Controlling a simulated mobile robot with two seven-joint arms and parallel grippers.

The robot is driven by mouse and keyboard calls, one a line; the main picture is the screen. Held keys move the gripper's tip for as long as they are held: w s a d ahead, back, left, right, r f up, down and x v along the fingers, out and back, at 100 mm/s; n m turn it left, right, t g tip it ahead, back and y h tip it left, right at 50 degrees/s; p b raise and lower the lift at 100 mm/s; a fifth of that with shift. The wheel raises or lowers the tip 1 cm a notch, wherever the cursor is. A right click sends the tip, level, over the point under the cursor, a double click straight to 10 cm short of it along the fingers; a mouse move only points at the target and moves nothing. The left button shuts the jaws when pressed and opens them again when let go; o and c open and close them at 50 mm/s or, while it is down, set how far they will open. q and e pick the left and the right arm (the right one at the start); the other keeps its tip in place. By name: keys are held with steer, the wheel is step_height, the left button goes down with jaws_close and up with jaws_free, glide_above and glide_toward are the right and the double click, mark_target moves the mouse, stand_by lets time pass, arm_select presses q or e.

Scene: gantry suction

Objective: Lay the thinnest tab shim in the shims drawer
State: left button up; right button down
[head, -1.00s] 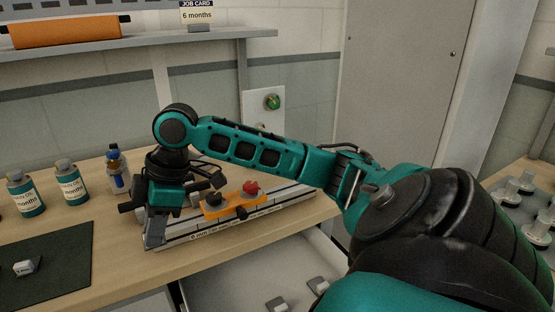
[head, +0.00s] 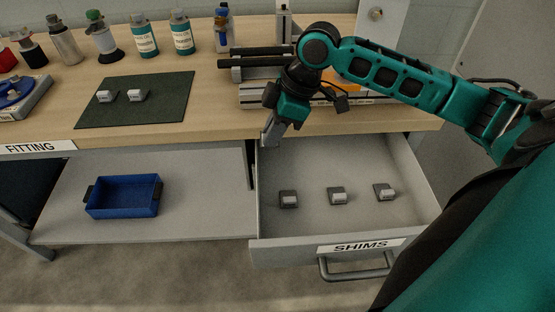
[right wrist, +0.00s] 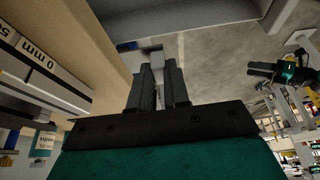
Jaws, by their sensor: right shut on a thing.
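My right gripper (head: 268,132) is over the front edge of the bench, by the back left corner of the open shims drawer (head: 300,243). It is shut on a small light grey piece, seen between its dark fingertips in the right wrist view (right wrist: 151,56); it looks like a tab shim, but its label and thickness cannot be read. Three tab shims lie apart in a row on the drawer floor: left (head: 288,199), middle (head: 337,196) and right (head: 385,192). Two more small white labelled pieces, left (head: 105,96) and right (head: 137,95), lie on the dark mat (head: 150,115). My left gripper is out of view.
A measuring rail (head: 255,97) lies on the bench behind my right gripper; its 0 mm mark shows in the right wrist view. Several bottles stand along the back. A blue bin (head: 123,213) sits on the lower shelf. The drawer's front strip and back left are bare.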

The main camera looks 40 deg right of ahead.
step_height(320, 180, down, 12)
steer(key=shift+f+b, duration=0.25)
steer(key=shift+b, duration=0.85)
steer(key=shift+f, duration=0.25)
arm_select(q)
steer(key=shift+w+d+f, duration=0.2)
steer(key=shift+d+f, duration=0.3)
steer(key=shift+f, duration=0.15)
arm_select(e)
steer(key=shift+f, duration=0.1)
steer(key=shift+f, duration=0.35)
steer(key=shift+f, duration=0.1)
